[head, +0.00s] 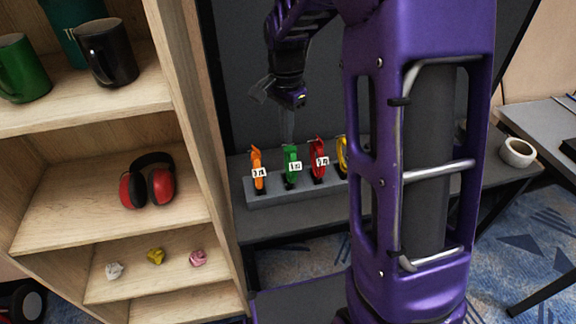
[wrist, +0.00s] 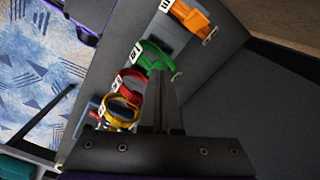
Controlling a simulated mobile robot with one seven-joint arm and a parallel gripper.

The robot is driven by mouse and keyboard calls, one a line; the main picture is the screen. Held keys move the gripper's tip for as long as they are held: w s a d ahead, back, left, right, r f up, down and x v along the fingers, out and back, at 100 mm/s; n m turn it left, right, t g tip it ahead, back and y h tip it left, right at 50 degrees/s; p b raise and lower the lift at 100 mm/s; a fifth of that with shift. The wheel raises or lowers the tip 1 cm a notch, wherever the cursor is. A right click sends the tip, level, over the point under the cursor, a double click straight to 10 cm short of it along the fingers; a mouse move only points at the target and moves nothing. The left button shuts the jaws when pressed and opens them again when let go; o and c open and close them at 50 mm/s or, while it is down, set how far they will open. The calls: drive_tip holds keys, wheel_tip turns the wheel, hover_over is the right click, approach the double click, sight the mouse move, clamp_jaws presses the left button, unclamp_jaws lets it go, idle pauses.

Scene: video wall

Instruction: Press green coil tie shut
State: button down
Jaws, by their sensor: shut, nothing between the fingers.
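The green coil tie (head: 291,166) stands upright in the row on the grey holder (head: 300,190), with a white label on its front. It also shows in the wrist view (wrist: 153,58) near the fingertips. My gripper (head: 287,138) points down, shut and empty, just above the green tie in the head view. In the wrist view the shut fingers (wrist: 160,74) reach toward the green tie's lower edge. I cannot tell whether they touch it, nor clearly whether the tie's strap is closed.
An orange tie (head: 257,168) stands left of the green one, a red tie (head: 318,160) close on its right, and a yellow tie (head: 342,154) beyond, partly hidden by my arm. A wooden shelf (head: 190,150) rises at left. A white bowl (head: 517,152) sits at right.

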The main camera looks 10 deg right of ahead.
drive_tip(key=shift+r+p, duration=1.6)
drive_tip(key=shift+r, duration=0.6)
